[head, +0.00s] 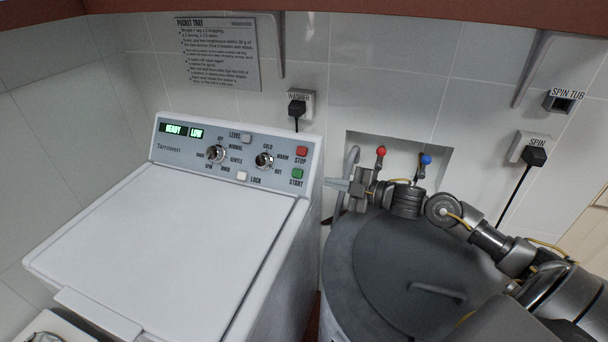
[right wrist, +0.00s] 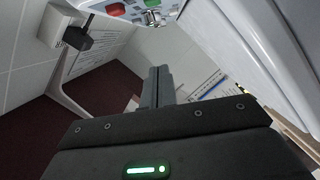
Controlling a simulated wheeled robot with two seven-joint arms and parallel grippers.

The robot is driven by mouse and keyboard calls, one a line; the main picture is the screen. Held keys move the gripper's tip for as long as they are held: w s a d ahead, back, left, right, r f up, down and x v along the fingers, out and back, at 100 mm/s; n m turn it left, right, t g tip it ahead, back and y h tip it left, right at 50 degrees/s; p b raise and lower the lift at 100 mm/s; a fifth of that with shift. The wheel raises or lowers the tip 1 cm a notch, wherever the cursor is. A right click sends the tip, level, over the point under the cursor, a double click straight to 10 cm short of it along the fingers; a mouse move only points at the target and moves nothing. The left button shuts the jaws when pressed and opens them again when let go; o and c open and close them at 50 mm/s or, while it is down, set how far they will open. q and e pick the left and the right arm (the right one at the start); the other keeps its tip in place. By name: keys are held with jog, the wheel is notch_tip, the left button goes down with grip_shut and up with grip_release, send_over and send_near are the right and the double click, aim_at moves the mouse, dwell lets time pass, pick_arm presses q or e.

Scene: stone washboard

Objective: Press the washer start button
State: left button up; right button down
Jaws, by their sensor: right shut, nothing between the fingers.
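The white washer (head: 180,240) stands at the left in the head view with its lid shut. Its panel display (head: 184,131) reads READY and LOW. The green START button (head: 297,174) is at the panel's right end, under the red STOP button (head: 302,151). My right gripper (head: 332,184) is shut and empty, just right of the panel and apart from the START button. In the right wrist view its fingers (right wrist: 157,85) are together, and the green button (right wrist: 131,4) shows at the top edge. My left gripper is not in view.
A grey round tub (head: 345,265) with a lid stands right of the washer, under my right arm. Red (head: 381,151) and blue (head: 426,160) taps sit in a wall recess behind. A washer plug (head: 296,108) and a spin plug (head: 534,156) are on the wall. A shelf edge crosses the top.

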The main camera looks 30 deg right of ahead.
aim_at(302, 175)
jog(key=w+a+f+p, duration=0.1)
jog(key=w, duration=0.3)
jog(key=w+a+f+p, duration=0.1)
jog(key=w, duration=0.3)
jog(key=w+a+f+p, duration=0.1)
jog(key=w+f+p, duration=0.1)
jog(key=w, duration=0.2)
jog(key=shift+w+a, duration=0.15)
jog(key=shift+a, duration=0.25)
jog(key=shift+w+d+f, duration=0.15)
jog(key=shift+d+f, duration=0.25)
jog(key=shift+d, duration=0.15)
jog(key=shift+w+f, duration=0.1)
jog(key=shift+w+d+f+b, duration=0.25)
jog(key=shift+d+f+b, duration=0.15)
jog(key=shift+f+b, duration=0.35)
jog(key=shift+w+d+r, duration=0.1)
jog(key=shift+w+d, duration=0.05)
jog(key=shift+w, duration=0.05)
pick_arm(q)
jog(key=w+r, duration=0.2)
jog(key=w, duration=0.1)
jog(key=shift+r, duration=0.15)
pick_arm(e)
jog(key=shift+r, duration=0.1)
